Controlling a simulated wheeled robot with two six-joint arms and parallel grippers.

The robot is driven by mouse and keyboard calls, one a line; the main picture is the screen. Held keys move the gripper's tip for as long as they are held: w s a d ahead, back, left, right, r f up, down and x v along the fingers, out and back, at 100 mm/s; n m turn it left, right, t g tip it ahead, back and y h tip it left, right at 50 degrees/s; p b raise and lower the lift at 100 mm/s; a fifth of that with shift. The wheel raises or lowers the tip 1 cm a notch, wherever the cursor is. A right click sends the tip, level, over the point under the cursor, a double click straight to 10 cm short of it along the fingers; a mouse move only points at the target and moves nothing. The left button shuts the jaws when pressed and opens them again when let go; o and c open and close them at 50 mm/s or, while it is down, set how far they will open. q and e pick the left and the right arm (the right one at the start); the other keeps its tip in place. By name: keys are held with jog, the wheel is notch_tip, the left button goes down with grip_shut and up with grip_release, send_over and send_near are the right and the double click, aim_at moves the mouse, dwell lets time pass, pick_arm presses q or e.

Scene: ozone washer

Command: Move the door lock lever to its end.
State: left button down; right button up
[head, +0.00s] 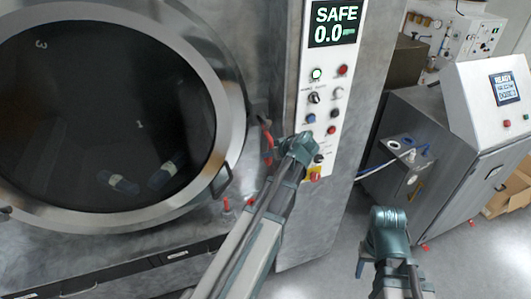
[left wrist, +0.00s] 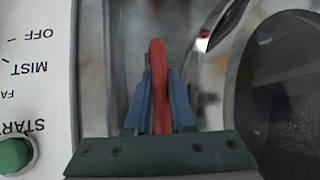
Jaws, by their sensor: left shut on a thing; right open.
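The red door lock lever (head: 267,140) is on the steel front, between the round door (head: 232,100) and the control panel. It points up in the head view, and its lower part is partly hidden by my left arm. In the left wrist view the red lever (left wrist: 157,85) stands between the two blue fingers of my left gripper (left wrist: 160,100), which is shut on it. In the head view my left gripper (head: 283,150) is at the lever. My right gripper (head: 374,268) is open and empty, low at the right, apart from the machine.
The control panel (head: 322,100) with its buttons, knobs and SAFE 0.0 screen (head: 336,22) is close to the right of my left gripper. A door handle (head: 221,180) is to its left. A second steel machine (head: 440,150) stands at the right. Grey floor is open below.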

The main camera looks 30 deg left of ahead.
pick_arm(q)
jog(key=shift+w+d+t, duration=0.2)
jog(key=shift+d+t, duration=0.05)
jog(key=shift+t, duration=0.05)
dwell(0.5)
jog(key=c, duration=0.8)
grip_release()
jog(key=shift+w, duration=0.1)
jog(key=shift+o, duration=0.2)
jog(key=p+v, duration=0.8)
jog(key=v, duration=0.4)
jog(key=shift+r, duration=0.2)
jog(key=shift+a, duration=0.1)
